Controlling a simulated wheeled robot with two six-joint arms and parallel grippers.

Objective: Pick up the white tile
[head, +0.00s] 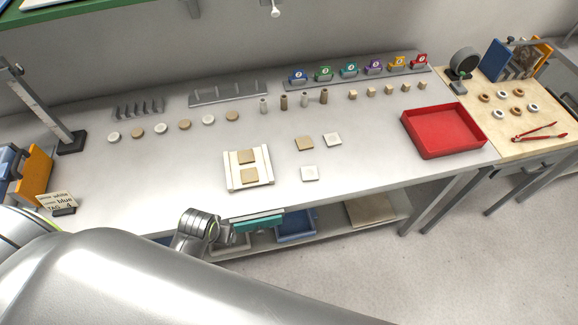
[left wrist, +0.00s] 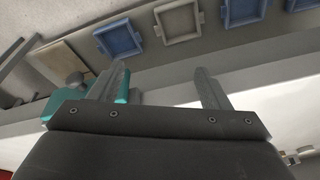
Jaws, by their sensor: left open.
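My right gripper is not in view.
A white rack (head: 232,179) with tan tiles stands left of the white tiles. A red tray (head: 407,119) is at the right. Round discs (head: 161,128) and small cylinders (head: 283,102) stand farther back. A blue bin (head: 296,227) sits on the shelf below.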

